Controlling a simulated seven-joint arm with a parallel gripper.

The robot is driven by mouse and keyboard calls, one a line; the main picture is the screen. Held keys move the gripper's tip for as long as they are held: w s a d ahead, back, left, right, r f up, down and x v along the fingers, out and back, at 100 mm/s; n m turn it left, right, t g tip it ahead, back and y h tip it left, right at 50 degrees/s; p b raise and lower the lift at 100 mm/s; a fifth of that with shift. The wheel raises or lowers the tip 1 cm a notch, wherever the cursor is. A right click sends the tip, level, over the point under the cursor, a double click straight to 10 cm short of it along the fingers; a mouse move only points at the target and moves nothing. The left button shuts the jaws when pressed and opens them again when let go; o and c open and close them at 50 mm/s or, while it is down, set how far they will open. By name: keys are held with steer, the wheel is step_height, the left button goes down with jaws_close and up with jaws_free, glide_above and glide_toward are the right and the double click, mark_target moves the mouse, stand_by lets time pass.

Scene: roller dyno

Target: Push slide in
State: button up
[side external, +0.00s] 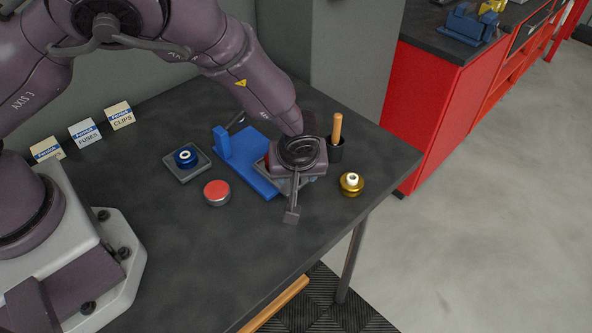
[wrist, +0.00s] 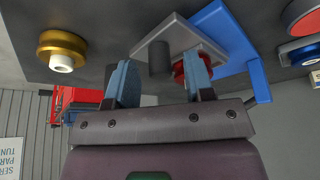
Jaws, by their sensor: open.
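A blue base (side external: 250,168) with an upright block at its left end lies on the bench; it also shows in the wrist view (wrist: 232,40). A grey plate (wrist: 172,35) sits against it, bearing a dark cylinder (wrist: 159,58) and a red round part (wrist: 190,66). I take this plate to be the slide, but cannot be sure. In the side view it is mostly under my gripper (side external: 299,160). In the wrist view my gripper (wrist: 160,82) is open, fingers apart, with the dark cylinder visible between them and the right finger overlapping the red part. Contact cannot be told.
A gold cylinder (side external: 351,185) and a dark cup with an orange handle (side external: 337,128) stand to the right. A red-topped disc (side external: 216,192) and a blue ring on a grey plate (side external: 185,158) lie left. Label boxes (side external: 84,132) stand behind. The front bench is clear.

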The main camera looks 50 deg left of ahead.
steer(key=shift+w+a+f, duration=0.1)
steer(key=shift+f, duration=0.25)
jaws_close()
steer(key=a, duration=1.1)
steer(key=shift+a, duration=0.35)
jaws_free()
